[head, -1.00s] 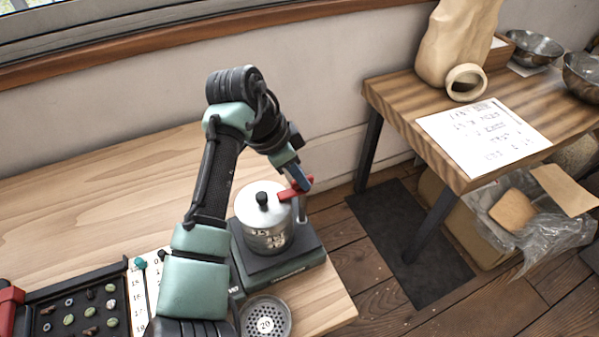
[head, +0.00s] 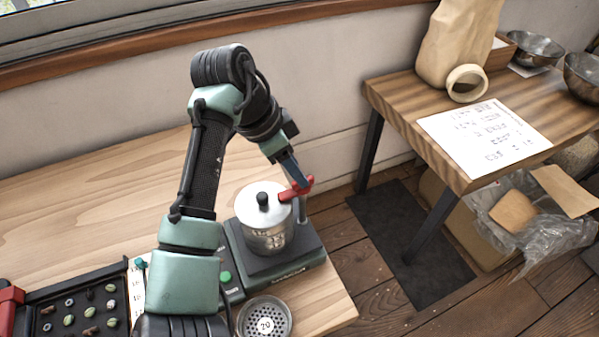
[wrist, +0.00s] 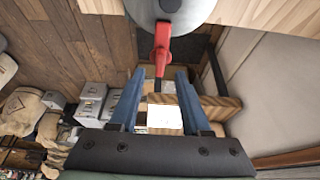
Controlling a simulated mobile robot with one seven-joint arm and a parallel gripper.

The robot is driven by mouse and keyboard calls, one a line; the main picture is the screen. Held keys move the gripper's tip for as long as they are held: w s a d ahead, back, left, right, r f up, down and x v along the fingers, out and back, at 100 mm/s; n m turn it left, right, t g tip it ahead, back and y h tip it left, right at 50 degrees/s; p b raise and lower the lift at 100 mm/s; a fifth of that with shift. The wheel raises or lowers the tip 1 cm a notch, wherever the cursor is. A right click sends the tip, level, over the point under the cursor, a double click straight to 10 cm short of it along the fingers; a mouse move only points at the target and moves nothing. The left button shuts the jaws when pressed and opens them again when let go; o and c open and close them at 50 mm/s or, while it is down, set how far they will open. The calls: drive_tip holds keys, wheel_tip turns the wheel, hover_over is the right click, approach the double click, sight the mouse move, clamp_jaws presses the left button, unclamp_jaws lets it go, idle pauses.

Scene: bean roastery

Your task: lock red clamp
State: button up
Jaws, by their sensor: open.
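A red clamp (head: 290,192) sits on the right side of the silver lidded canister (head: 268,238), its lever sticking out past the rim. The canister has a black lid knob and stands upright on a dark machine base (head: 310,252). In the wrist view the red clamp (wrist: 162,45) points down from the canister's rim toward the space between my fingers. My gripper (wrist: 160,75) is open, its two blue fingers on either side of the lever's line. In the head view my gripper (head: 303,183) is at the lever's outer end; whether it touches is unclear.
The base stands at the wooden worktop's right edge, beside a green button (head: 226,277). A perforated round cup (head: 264,320) stands in front. A tray of bean samples (head: 75,312) lies at left. A second table (head: 540,115) stands at right across a floor gap.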

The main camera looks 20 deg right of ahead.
drive_tip(key=v, duration=0.9)
drive_tip(key=shift+r, duration=0.35)
drive_tip(key=shift+a, duration=0.1)
drive_tip(key=w+d+r+n+t+h+p, duration=0.1)
drive_tip(key=w+d+r+n+t+h, duration=0.1)
drive_tip(key=w+d+r+t, duration=0.3)
wheel_tip(320, 180, up, 18)
drive_tip(key=a+n+t+h+p, duration=0.1)
drive_tip(key=n+t+p, duration=0.3)
drive_tip(key=t, duration=0.5)
drive_tip(key=s+a+r+n+t+y, duration=0.3)
drive_tip(key=s+a+r+n+t, duration=0.3)
drive_tip(key=r, duration=0.4)
drive_tip(key=s+a+r+n+t+y+p, duration=0.1)
drive_tip(key=s+a+r+n+t+y, duration=0.3)
drive_tip(key=s+a+r+t, duration=0.3)
drive_tip(key=s+a+r+n, duration=0.1)
drive_tip(key=s+a+r, duration=0.1)
drive_tip(key=s+r, duration=0.1)
drive_tip(key=shift+s+r+n+y, duration=0.15)
drive_tip(key=shift+s+n+y, duration=0.2)
drive_tip(key=shift+s, duration=0.45)
